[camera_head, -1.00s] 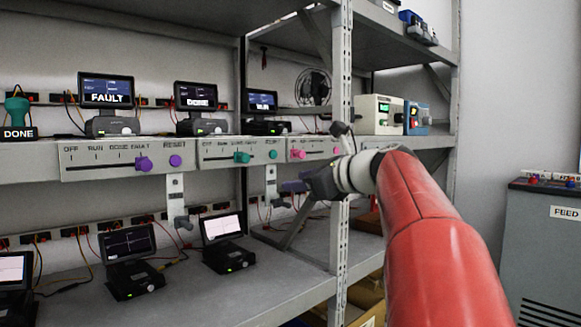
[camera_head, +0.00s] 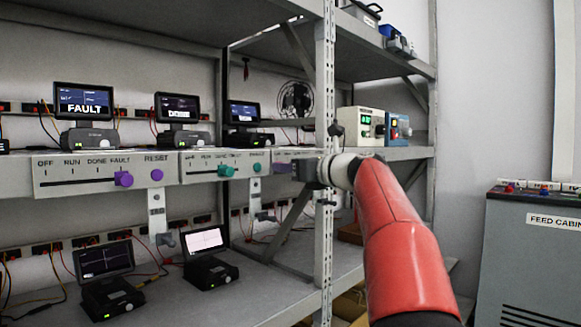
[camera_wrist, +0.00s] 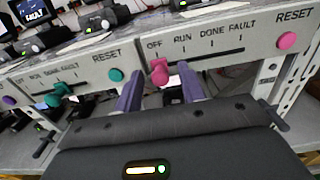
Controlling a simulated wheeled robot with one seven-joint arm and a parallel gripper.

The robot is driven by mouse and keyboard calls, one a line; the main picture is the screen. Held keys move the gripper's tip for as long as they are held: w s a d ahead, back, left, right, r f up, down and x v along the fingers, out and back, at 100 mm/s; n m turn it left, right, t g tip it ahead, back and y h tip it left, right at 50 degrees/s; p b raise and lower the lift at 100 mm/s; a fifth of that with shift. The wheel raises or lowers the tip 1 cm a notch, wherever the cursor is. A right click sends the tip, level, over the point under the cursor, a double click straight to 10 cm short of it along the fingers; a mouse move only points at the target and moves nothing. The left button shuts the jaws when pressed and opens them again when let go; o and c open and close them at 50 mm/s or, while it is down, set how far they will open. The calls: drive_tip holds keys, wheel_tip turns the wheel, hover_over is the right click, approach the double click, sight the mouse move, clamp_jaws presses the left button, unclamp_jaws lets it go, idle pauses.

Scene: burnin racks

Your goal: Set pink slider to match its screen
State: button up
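The pink slider knob (camera_wrist: 159,72) is in the wrist view, near the OFF end of its slot, on a grey panel (camera_wrist: 225,57) marked OFF, RUN, DONE, FAULT. My gripper (camera_wrist: 160,88) is open, with one purple finger on each side of the knob. I cannot tell if either finger touches it. A pink RESET button (camera_wrist: 287,40) is at the panel's right. In the head view, my wrist hides most of this panel. The third screen (camera_head: 243,112) stands at the right of the screen row; its large word is too small to read surely.
The teal slider (camera_head: 226,170) and purple slider (camera_head: 123,179) are on panels to the left. A rack post (camera_head: 325,220) stands close beside my arm. A lower shelf holds small monitors (camera_head: 205,242). A feed cabinet (camera_head: 530,250) is at the far right.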

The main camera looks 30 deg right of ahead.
drive_tip(key=shift+c, duration=0.3)
clamp_jaws()
drive_tip(key=d+p, duration=0.1)
drive_tip(key=w+d+p, duration=0.1)
drive_tip(key=d+p, duration=0.1)
drive_tip(key=shift+w+d, duration=0.1)
drive_tip(key=shift+d, duration=0.05)
drive_tip(key=shift+o, duration=0.3)
unclamp_jaws()
